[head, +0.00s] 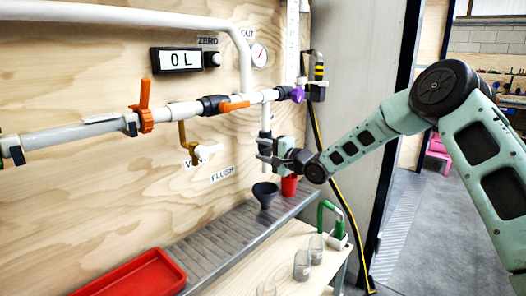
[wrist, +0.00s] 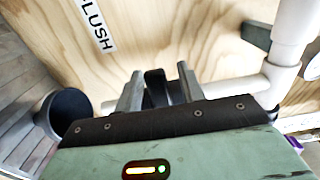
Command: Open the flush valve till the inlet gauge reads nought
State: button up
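The FLUSH label (head: 222,174) is on the plywood wall, left of a white pipe (head: 266,118) dropping from the main line. My gripper (head: 268,150) is at the lower part of this pipe. In the wrist view its two grey fingers (wrist: 160,82) stand apart, one on each side of a black handle-like part (wrist: 155,82). A gap shows on the right of that part, so the fingers look open around it. The valve body is mostly hidden by my gripper. One round dial gauge (head: 259,55) is marked OUT; I see no gauge marked inlet.
A black funnel (head: 265,194) and a red cup (head: 289,186) are just below my gripper. The main pipe carries orange handles (head: 145,105) and a purple one (head: 298,94). A display (head: 180,60) reads 0 L. A red tray (head: 135,275) and clear beakers (head: 302,264) stand lower.

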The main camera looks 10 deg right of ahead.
grip_shut()
jog(key=shift+r+p, duration=0.15)
jog(key=shift+p, duration=0.2)
jog(key=shift+w+d+r+m+p, duration=0.2)
jog(key=shift+r+m+p, duration=0.4)
jog(key=shift+m+p, duration=1)
jog(key=shift+w+d+r+m+p, duration=0.1)
jog(key=shift+d+r+m+p, duration=0.35)
jog(key=shift+m+p, duration=1.15)
jog(key=shift+w+d+r+m+p, duration=0.15)
jog(key=shift+r+m+p, duration=0.6)
jog(key=shift+m+p, duration=0.8)
